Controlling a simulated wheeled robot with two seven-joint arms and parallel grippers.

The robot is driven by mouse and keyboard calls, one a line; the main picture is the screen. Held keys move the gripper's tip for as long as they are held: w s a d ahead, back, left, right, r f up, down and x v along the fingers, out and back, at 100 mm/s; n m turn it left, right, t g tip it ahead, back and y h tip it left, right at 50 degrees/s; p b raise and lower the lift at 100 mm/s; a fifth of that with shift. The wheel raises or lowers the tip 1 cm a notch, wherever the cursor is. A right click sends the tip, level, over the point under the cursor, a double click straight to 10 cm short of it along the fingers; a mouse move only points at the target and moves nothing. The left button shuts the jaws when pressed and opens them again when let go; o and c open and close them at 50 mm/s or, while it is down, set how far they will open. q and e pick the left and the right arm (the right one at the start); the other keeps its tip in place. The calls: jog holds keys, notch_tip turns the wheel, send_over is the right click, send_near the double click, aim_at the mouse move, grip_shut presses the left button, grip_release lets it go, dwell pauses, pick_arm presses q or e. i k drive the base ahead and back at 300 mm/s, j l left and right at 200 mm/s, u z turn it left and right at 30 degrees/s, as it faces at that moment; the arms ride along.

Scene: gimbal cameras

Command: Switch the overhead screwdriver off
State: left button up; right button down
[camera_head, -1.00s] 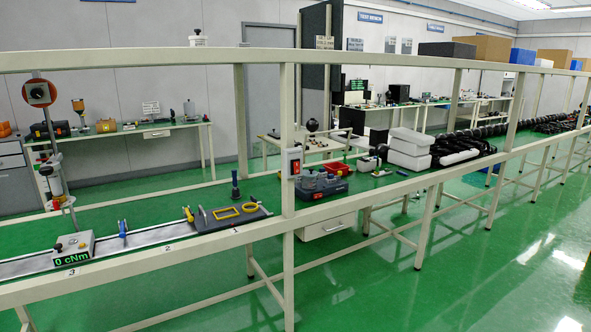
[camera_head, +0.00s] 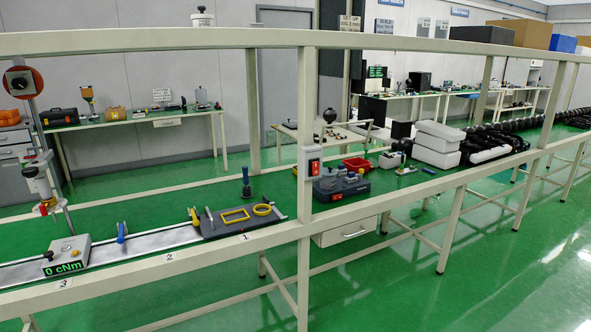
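A small grey switch box (camera_head: 312,155) with a red rocker (camera_head: 314,168) is fixed to the cream upright post (camera_head: 305,220) in the middle of the view. The rocker's position is too small to tell. At the far left, a whitish tool (camera_head: 38,172), perhaps the overhead screwdriver, hangs beside a thin pole above a grey box with a green "0 cNm" display (camera_head: 65,268). An orange-red disc with a dark knob (camera_head: 20,82) is above it. Neither of my grippers is in view.
A long cream-framed bench with an upper rail (camera_head: 180,39) crosses the view. A dark tray (camera_head: 218,228) with yellow rings lies on its track. A grey-blue device (camera_head: 342,186), a red bin (camera_head: 357,164) and white boxes (camera_head: 437,142) stand rightward. Green floor (camera_head: 450,290) is clear in front.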

aim_at(315, 165)
jog(key=i+l+u, duration=0.2)
jog(key=i, duration=0.3)
jog(key=i+l+u, duration=0.2)
jog(key=i, duration=0.35)
jog(key=i+l+u, duration=0.2)
jog(key=i, duration=0.3)
